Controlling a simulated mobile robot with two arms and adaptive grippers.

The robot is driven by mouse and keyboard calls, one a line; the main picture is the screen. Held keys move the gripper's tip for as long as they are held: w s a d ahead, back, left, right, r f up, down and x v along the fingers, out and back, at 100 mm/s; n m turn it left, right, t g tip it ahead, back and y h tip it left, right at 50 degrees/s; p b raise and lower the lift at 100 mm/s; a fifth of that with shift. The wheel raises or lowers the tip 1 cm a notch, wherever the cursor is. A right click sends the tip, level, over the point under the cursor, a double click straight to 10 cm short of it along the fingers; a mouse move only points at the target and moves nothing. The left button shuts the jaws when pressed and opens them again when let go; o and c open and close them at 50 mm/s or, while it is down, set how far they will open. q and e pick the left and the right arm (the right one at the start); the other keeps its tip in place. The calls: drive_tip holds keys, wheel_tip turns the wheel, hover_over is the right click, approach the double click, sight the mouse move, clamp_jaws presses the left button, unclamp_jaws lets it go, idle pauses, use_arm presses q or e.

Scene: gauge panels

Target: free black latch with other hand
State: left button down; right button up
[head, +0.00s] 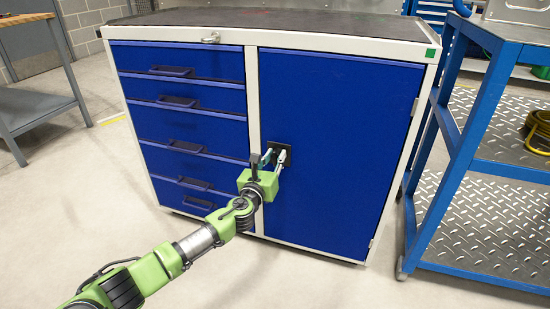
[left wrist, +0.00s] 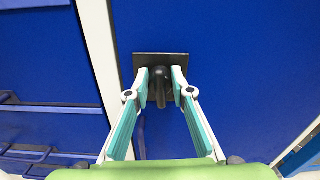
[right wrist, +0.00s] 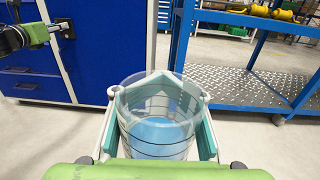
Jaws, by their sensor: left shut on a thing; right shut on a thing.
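The black latch (left wrist: 159,88) sits on a black square plate (left wrist: 180,60) on the blue cabinet door (head: 335,140). My left gripper (left wrist: 160,80) is shut on the latch, one finger on each side of it. In the head view, my left gripper (head: 272,158) reaches the latch plate (head: 286,150), and the latch itself is mostly hidden. My right gripper (right wrist: 157,88) shows only in its wrist view, shut around a clear cylindrical container (right wrist: 157,120) with dark lines and blue contents. The container looks roughly upright, in front of the cabinet. The door is closed.
Blue drawers (head: 190,128) stand left of the door. A blue metal trolley (head: 475,120) with tread-plate shelves stands close on the right. A grey-legged workbench (head: 35,105) is at far left. The floor (head: 90,205) in front is clear.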

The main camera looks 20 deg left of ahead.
use_arm(q)
drive_tip(key=n, duration=0.4)
drive_tip(key=shift+a, duration=0.1)
drive_tip(key=n, duration=0.4)
drive_tip(key=shift+a+f+n, duration=0.1)
drive_tip(key=shift+n, duration=0.3)
drive_tip(key=n, duration=0.3)
drive_tip(key=shift+n, duration=0.3)
drive_tip(key=shift+a+f+n, duration=0.1)
drive_tip(key=shift+f+n, duration=0.1)
drive_tip(key=shift+n, duration=2)
drive_tip(key=c, duration=1.8)
unclamp_jaws()
drive_tip(key=s, duration=1.2)
drive_tip(key=shift+a, duration=0.2)
